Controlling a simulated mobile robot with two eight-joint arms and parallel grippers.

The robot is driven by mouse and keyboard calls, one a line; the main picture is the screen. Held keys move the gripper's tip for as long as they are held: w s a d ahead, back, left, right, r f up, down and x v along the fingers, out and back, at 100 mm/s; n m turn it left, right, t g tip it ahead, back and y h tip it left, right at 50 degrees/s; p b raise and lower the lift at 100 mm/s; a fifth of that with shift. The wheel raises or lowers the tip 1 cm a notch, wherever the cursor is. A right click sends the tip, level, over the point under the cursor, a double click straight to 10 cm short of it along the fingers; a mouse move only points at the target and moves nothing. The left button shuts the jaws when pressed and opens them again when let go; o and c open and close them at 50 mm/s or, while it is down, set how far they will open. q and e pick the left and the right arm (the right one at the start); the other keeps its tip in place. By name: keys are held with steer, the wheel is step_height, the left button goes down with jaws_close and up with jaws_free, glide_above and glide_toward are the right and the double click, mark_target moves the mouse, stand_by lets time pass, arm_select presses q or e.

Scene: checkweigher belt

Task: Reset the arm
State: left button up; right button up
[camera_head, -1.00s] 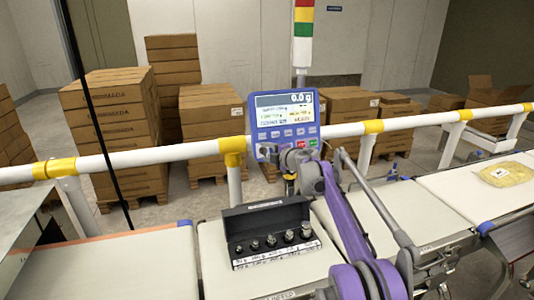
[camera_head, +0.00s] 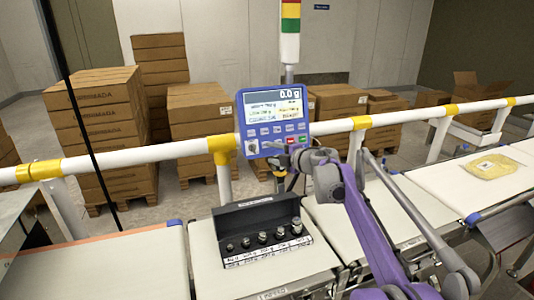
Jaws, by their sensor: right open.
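My right arm, purple and grey, reaches up from the lower right over the belt. My right gripper (camera_head: 285,160) is just below the blue weigher display (camera_head: 272,121), close to its button row; it is small and partly hidden by its own wrist, and looks empty. I cannot tell whether it touches the panel. The display reads 0.0 g. A black case of weights (camera_head: 262,231) stands open on the weighing belt, left of the arm, with several metal weights in a row. My left gripper is not in view.
A white rail (camera_head: 120,160) with yellow joints runs behind the belts. A yellow packet (camera_head: 493,166) lies on the right belt (camera_head: 440,186). The left belt (camera_head: 100,270) is bare. Stacked cartons (camera_head: 100,125) stand on pallets behind the rail. A signal tower (camera_head: 290,35) rises behind the display.

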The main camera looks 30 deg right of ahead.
steer(key=shift+s, duration=0.2)
steer(key=shift+r, duration=0.1)
steer(key=s+a+r+m+h+p, duration=0.2)
steer(key=s+a+r+m+h, duration=0.3)
steer(key=s+a+m, duration=0.4)
steer(key=s+a+f+m+g+y+p, duration=0.1)
steer(key=s+a+f+m+g, duration=0.2)
steer(key=s+a+f, duration=0.3)
steer(key=s+a+f+m+g+y+p, duration=0.1)
steer(key=s+a+f+m+g, duration=0.2)
steer(key=s+a+f, duration=0.3)
steer(key=s+a+f+m+g+y+p, duration=0.1)
steer(key=s+a+f, duration=0.5)
steer(key=s+f, duration=0.8)
steer(key=shift+s+a+f+m+g+y, duration=0.15)
steer(key=shift+s+m+g+y, duration=0.45)
steer(key=shift+s+m+g, duration=0.55)
steer(key=shift+w, duration=0.1)
